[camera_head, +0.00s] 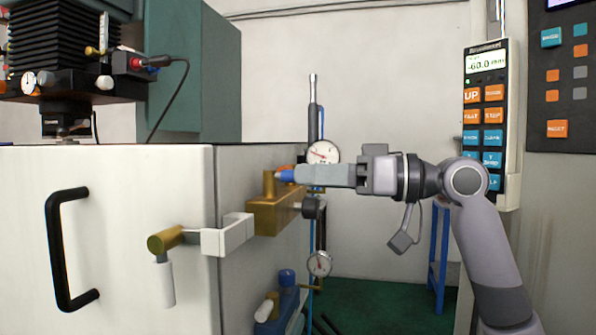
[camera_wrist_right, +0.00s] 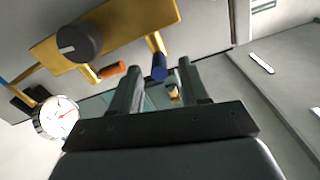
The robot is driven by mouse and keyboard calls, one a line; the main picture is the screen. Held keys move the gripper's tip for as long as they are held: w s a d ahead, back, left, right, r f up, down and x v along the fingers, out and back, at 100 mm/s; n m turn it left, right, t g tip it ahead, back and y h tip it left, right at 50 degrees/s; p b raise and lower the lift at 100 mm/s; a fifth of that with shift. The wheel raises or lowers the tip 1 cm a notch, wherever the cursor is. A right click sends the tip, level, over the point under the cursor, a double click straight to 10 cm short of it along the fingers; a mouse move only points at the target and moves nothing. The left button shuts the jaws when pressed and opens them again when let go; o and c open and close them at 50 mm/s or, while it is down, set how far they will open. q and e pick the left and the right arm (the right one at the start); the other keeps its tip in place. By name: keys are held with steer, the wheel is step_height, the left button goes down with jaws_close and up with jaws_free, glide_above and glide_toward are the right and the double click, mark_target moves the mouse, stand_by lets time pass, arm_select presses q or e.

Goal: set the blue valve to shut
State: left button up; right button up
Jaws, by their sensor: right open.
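The blue valve's handle (camera_head: 285,175) sticks out beside the brass manifold (camera_head: 265,218) on the side of the white cabinet. In the right wrist view the blue handle (camera_wrist_right: 159,67) is on a brass stem and lies between the fingertips. My right gripper (camera_head: 299,174) comes from the right with its tips at the handle. In the wrist view its fingers (camera_wrist_right: 161,72) are apart, with a gap on each side of the handle; contact is not clear. My left gripper is not in view.
An orange handle (camera_wrist_right: 112,70) is close left of the blue one in the wrist view, with a black knob (camera_wrist_right: 80,42) beyond. A round gauge (camera_head: 323,153) stands just behind the gripper. A button pendant (camera_head: 486,120) hangs at right, near my arm.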

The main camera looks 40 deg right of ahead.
steer(key=shift+x, duration=1.6)
steer(key=shift+c, duration=0.3)
jaws_close()
